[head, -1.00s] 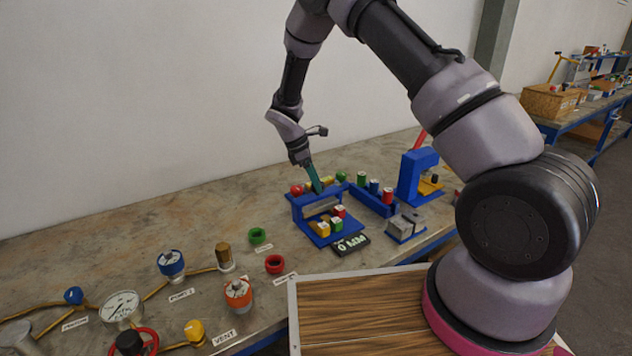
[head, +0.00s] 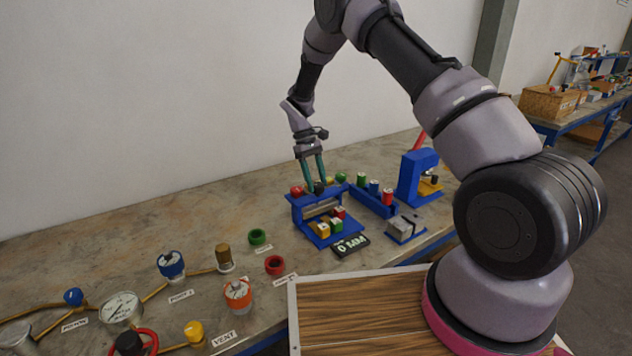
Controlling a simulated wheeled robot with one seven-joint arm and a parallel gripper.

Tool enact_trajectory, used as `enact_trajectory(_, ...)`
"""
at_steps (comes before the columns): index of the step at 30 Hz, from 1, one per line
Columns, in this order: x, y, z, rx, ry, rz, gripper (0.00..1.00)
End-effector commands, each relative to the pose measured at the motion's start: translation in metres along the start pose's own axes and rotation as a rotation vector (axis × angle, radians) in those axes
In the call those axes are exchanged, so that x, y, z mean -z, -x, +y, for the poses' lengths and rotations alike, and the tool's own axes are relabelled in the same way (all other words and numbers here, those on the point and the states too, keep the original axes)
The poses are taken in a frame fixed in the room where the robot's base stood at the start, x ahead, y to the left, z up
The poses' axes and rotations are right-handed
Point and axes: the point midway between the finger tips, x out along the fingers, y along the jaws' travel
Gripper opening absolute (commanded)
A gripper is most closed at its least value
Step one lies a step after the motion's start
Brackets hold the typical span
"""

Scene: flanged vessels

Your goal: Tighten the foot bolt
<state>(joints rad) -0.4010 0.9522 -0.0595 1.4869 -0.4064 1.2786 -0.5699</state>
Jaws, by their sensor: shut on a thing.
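My gripper (head: 315,189) points down at a blue stand (head: 307,206) on the bench, its two teal fingers side by side. It is shut on a small dark piece (head: 319,188) at the top of the stand. This piece may be the foot bolt, but it is too small to tell, and the fingers partly hide it. A black display (head: 350,246) reading "0 MM" lies in front of the stand. Red, yellow and green blocks sit low in the stand's front, near a yellow block (head: 322,228).
A blue rack (head: 372,201) with coloured cylinders and a blue press (head: 417,178) stand to the right. A grey block (head: 399,227) sits in front of them. Gauges, valves and pipes fill the bench's left front, with a red ring (head: 275,264) nearer. The bench's back left is clear.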

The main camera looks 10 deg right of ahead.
Motion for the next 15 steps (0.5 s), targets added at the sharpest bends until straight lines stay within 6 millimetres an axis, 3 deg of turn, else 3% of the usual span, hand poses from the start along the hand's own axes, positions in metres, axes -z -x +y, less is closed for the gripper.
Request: enact_trajectory(15, -0.0006, -0.0002, 0.0034, 0.188, -0.452, 0.001, 0.0)
